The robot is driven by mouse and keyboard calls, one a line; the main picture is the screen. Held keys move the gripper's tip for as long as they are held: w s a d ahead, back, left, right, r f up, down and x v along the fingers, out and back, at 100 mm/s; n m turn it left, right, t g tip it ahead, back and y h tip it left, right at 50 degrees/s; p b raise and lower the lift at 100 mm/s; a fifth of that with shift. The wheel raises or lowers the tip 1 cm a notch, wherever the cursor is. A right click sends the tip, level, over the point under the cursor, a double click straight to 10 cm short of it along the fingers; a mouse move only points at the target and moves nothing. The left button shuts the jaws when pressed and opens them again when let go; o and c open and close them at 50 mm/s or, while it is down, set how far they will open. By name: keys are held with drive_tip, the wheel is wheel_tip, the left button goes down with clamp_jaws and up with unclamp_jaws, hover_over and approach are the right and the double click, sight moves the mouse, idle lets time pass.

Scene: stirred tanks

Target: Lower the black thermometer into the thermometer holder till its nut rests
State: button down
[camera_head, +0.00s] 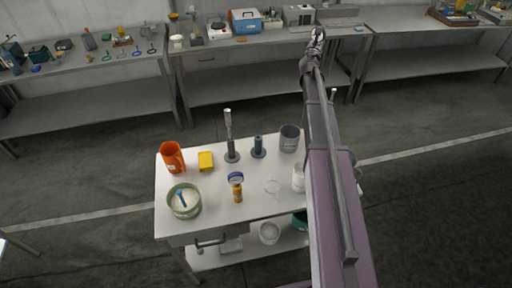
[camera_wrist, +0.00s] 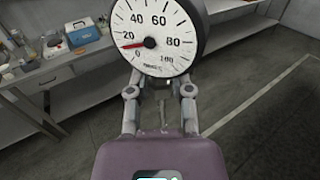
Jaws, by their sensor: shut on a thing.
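The black thermometer shows in the wrist view as a large round white dial (camera_wrist: 150,42) in a black case. Its red needle points to the low end of the scale. My gripper (camera_wrist: 160,90) is shut on the thermometer just below the dial, with a finger on each side. In the head view my gripper (camera_head: 317,38) is at the end of the raised arm, small and far from the camera. Two dark stands are on the white table: one with a tall silver stem (camera_head: 228,125), one short and dark blue-grey (camera_head: 258,147). I cannot tell which is the thermometer holder.
The white table (camera_head: 215,225) also carries an orange jug (camera_head: 172,157), a yellow box (camera_head: 206,161), a green bowl (camera_head: 184,201), an amber bottle (camera_head: 237,190) and a grey cup (camera_head: 289,138). Loaded benches (camera_head: 265,40) line the wall. Floor between is clear.

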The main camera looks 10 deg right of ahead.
drive_tip(key=shift+f, duration=0.1)
wheel_tip(320, 180, down, 11)
drive_tip(key=b, duration=1.1)
drive_tip(key=shift+s, duration=0.2)
